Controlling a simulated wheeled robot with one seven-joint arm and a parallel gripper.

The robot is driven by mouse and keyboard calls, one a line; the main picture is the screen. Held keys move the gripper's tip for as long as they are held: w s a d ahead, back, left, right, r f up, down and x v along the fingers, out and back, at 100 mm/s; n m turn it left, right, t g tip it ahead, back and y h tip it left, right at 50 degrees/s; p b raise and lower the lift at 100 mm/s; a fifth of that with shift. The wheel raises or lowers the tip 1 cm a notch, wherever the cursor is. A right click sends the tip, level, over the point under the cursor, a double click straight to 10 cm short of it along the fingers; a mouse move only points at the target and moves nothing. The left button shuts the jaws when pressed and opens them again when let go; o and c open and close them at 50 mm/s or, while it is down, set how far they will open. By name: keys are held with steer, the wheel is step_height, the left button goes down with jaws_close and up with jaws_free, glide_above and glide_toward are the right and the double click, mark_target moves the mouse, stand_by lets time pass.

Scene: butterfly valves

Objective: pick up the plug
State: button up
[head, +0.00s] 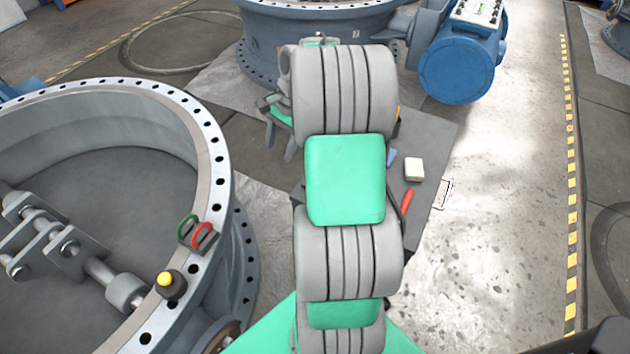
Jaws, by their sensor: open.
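A small dark piece with a yellow top (165,279) stands on the flange rim of the big left valve (207,150). It looks like the plug, though I cannot be sure. My gripper (279,145) is partly hidden behind my own grey and green arm. Its two grey fingers point down and stand apart, with nothing seen between them. It is up and to the right of the yellow-topped piece, well apart from it.
A dark mat (436,150) behind my arm bears a white block (414,169) and a red-handled tool (407,201). Another blue valve (262,50) stands behind. The floor at right is clear.

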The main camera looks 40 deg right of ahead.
steer(key=s+d+f+m+y, duration=0.1)
steer(key=s+d+f+m, duration=0.3)
steer(key=d+f+m, duration=0.55)
steer(key=shift+n, duration=0.95)
steer(key=f, duration=0.5)
steer(key=d+f, duration=0.1)
steer(key=f, duration=0.1)
steer(key=shift+w+f+b, duration=0.3)
steer(key=shift+w+f, duration=0.05)
steer(key=shift+w, duration=0.05)
steer(key=shift+c, duration=0.3)
jaws_close()
